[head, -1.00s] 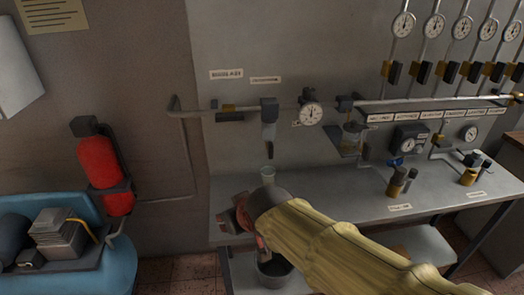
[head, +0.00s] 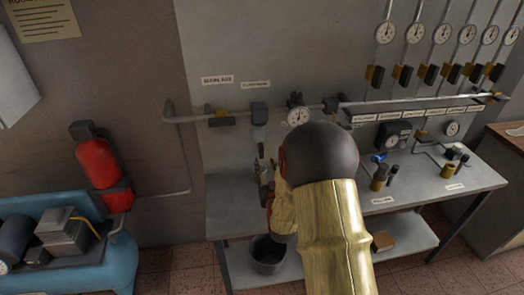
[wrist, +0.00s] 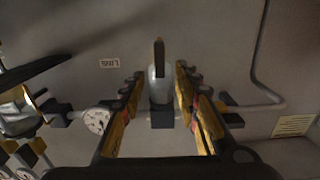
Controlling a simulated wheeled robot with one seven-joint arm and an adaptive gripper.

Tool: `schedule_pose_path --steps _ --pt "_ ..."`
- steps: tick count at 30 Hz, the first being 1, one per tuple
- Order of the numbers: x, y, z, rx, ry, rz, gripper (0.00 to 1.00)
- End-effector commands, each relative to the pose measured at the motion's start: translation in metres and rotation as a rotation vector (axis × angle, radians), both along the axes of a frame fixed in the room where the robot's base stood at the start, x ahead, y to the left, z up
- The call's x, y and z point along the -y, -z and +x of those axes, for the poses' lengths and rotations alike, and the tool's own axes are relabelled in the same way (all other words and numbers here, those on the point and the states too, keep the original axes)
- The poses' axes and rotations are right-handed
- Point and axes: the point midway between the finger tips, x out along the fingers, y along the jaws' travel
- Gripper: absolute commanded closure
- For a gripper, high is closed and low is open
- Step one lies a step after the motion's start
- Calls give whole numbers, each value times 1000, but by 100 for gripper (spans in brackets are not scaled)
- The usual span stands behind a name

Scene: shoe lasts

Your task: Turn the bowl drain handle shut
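The filter bowl (head: 258,138) hangs below a dark block on the wall pipe. The wrist view is upside down, and there the pale grey bowl (wrist: 159,88) points up from its block. A thin upright drain handle (wrist: 159,52), dark with a yellowish edge, shows at the bowl's end. My gripper (wrist: 160,72) is open, with one finger on each side of the bowl and visible gaps to both. In the head view my gripper (head: 266,178) is just below the bowl, partly hidden by my arm. Whether a finger touches the handle cannot be told.
The pipe (head: 192,118) runs along the wall with a round gauge (head: 298,116) right of the bowl. A grey bench (head: 232,200) stands below, with a dark bucket (head: 268,255) on its lower shelf. A red extinguisher (head: 100,163) and blue tank (head: 118,262) are at left.

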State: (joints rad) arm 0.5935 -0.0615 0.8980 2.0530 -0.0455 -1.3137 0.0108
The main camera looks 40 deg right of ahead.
Motion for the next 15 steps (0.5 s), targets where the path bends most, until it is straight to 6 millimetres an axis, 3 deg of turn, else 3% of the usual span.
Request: schedule_pose_path --steps 15 --pt "35 0 57 6 0 -4 68"
